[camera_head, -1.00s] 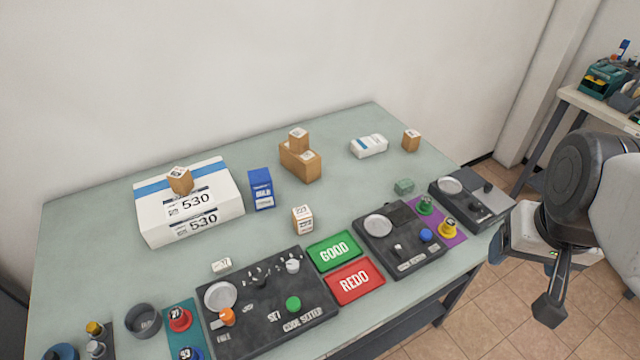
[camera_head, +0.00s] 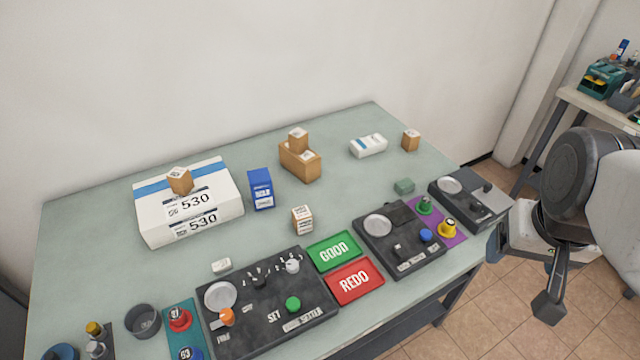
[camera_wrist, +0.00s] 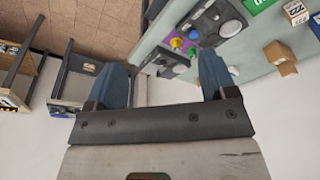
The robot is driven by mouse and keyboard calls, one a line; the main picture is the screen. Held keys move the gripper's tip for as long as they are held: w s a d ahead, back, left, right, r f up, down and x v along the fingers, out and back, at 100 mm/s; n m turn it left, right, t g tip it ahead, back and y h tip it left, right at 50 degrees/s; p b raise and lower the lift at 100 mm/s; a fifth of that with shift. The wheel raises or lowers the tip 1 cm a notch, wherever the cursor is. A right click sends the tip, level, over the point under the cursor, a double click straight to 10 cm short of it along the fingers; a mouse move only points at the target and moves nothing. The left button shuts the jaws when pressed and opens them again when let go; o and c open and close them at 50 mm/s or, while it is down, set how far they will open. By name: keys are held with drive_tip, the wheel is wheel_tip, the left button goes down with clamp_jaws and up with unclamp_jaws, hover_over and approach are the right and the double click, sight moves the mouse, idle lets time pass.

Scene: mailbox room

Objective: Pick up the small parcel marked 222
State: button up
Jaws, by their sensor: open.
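A small tan parcel (camera_head: 302,219) with white printed labels stands upright on the table, behind the green GOOD tray. Its number looks like 222, though the print is small. It also shows at the top right of the wrist view (camera_wrist: 297,12), where 222 seems to be printed on it. My gripper (camera_head: 522,274) is off the right front edge of the table, well to the right of the parcel. In the wrist view my gripper (camera_wrist: 163,75) has its two blue fingers wide apart with nothing between them.
A blue carton (camera_head: 261,190) is left of the parcel. Black control panels (camera_head: 268,322) and red REDO tray (camera_head: 355,282) line the front.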

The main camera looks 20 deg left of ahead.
drive_tip(key=w+a+f+n+g+h, duration=0.2)
drive_tip(key=w+a+f+n+h, duration=0.2)
drive_tip(key=w+a+n, duration=0.5)
drive_tip(key=n+t+h, duration=0.3)
drive_tip(key=n+h, duration=0.3)
drive_tip(key=n, duration=0.5)
hover_over(294, 216)
drive_tip(key=d, duration=1)
wheel_tip(294, 216, down, 14)
drive_tip(key=r, duration=0.1)
drive_tip(key=a+f+n+t, duration=0.1)
drive_tip(key=a+f, duration=0.2)
drive_tip(key=a, duration=0.1)
drive_tip(key=s+a+f+n+t, duration=0.1)
drive_tip(key=a+f+n+t, duration=0.1)
drive_tip(key=a, duration=0.2)
drive_tip(key=s+a+f+n+t, duration=0.1)
drive_tip(key=a+f+n, duration=0.1)
drive_tip(key=a+f, duration=0.1)
drive_tip(key=shift+s+a+f+t, duration=0.1)
drive_tip(key=shift+a+f+t, duration=0.2)
drive_tip(key=shift+a, duration=0.5)
drive_tip(key=shift+s+a+f+n, duration=0.1)
drive_tip(key=shift+a+f+n, duration=0.2)
drive_tip(key=shift+n, duration=0.1)
drive_tip(key=shift+x, duration=1.3)
